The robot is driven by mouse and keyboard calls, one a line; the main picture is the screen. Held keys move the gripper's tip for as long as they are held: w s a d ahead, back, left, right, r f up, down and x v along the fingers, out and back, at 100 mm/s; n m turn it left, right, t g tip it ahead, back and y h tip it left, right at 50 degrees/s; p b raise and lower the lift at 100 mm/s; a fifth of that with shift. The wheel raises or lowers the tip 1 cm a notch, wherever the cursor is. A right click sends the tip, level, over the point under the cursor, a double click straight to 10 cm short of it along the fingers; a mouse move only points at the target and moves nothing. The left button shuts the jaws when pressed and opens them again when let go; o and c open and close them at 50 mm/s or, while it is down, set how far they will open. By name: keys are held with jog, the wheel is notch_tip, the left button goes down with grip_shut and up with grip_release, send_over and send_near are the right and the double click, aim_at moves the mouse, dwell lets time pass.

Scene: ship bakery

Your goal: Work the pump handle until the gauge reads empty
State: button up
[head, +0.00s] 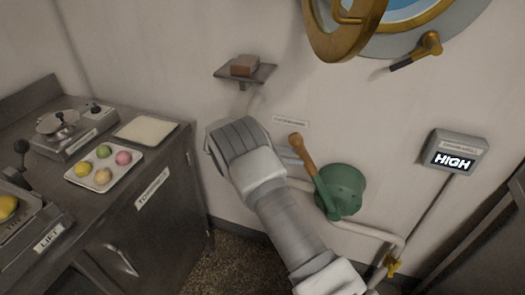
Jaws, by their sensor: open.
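The pump is a green rounded body (345,188) low on the wall, right of my arm. Its handle (303,155) has an orange-brown grip and a green lower lever, and it leans up to the left. The gauge (459,151) is a grey wall box at the right, and its display reads HIGH. My gripper (290,165) is open but mostly hidden behind my bulky wrist; pale grey parts show just left of the handle. I cannot tell whether they touch it.
A pale pipe (368,232) runs from the pump to a yellow valve (392,264). A small shelf (262,76) holds a brown block (244,65). A brass porthole (345,40) hangs above. A metal counter (172,138) with a tray of coloured balls (77,171) stands left.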

jog(key=v, duration=1)
jog(key=shift+a, duration=0.25)
dwell(1.2)
